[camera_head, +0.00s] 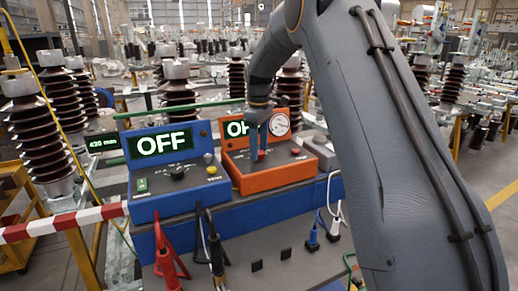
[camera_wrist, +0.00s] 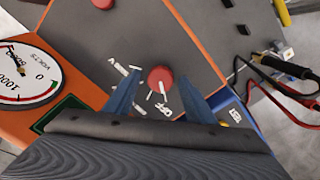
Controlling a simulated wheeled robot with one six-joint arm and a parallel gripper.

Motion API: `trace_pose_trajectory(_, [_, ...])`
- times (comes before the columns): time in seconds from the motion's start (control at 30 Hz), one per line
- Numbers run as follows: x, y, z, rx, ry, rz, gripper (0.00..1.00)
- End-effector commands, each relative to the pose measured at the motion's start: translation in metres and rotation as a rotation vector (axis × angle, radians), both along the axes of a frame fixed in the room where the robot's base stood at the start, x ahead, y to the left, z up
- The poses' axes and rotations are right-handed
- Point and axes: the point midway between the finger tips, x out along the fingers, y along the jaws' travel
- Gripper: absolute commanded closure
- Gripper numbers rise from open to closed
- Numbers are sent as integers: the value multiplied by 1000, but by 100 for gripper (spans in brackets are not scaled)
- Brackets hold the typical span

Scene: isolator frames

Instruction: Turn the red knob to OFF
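The red knob (camera_wrist: 160,78) is round and sits on the grey top panel of the orange box (camera_head: 272,178). White letters and ticks surround it, with OFF (camera_wrist: 163,108) printed beside it; the knob's setting is hard to read. In the wrist view my gripper (camera_wrist: 159,92) has its two blue fingers apart, one on each side of the knob, with visible gaps. In the head view my gripper hangs over the orange box, and a bit of the red knob (camera_head: 261,155) shows at the fingers. The orange box's display (camera_head: 235,128) is partly hidden by my arm.
A blue box (camera_head: 176,192) with a green OFF display stands to the left. A round dial gauge (camera_head: 279,124) rises behind the knob, and a second red button (camera_wrist: 103,3) is on the panel. Cables with red and black plugs (camera_head: 167,255) hang in front.

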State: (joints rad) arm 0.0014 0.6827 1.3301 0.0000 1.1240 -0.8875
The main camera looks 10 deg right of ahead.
Motion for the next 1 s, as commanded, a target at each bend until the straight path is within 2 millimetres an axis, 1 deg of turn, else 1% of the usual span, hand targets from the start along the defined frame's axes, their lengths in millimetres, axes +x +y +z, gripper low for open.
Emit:
trace_pose_trajectory(0.27, [-1,0,-1,0,4,-1,49])
trace_pose_trajectory(0.37, [0,0,3,0,1,-1,49])
trace_pose_trajectory(0.47, [0,0,15,0,0,-1,49])
trace_pose_trajectory(0.7, [0,0,54,0,0,-1,49])
trace_pose_trajectory(0.8, [0,0,66,0,0,-1,49])
trace_pose_trajectory(0.9, [0,0,73,0,1,-1,49])
trace_pose_trajectory(1.0, [-1,0,76,0,3,-1,49])
